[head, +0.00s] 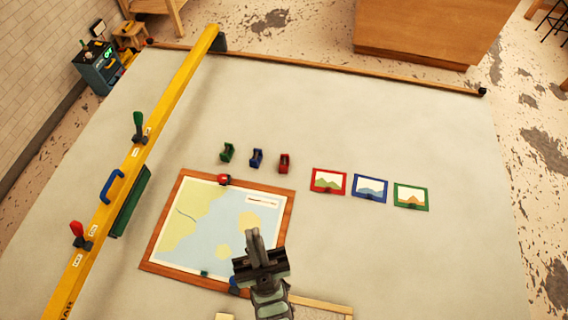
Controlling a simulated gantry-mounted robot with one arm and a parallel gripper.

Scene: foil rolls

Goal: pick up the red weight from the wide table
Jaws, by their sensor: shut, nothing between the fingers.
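A small red object (224,180), which looks like the red weight, sits at the top edge of the framed map (153,245) on the wide table (400,140). Another small red item (284,163) stands on the table to its upper right, in a row with a green one (227,152) and a blue one (256,158). My gripper (254,236) is shut and empty over the lower right of the map, below and right of the red weight and apart from it. My gripper covers part of the map's lower right.
A yellow beam (158,115) with red and green handles and a blue grip runs along the left. Three small framed pictures, red (328,181), blue (369,188) and green (411,196), lie right of the map. A dark green piece (204,273) and a blue piece (235,285) are at the map's lower edge.

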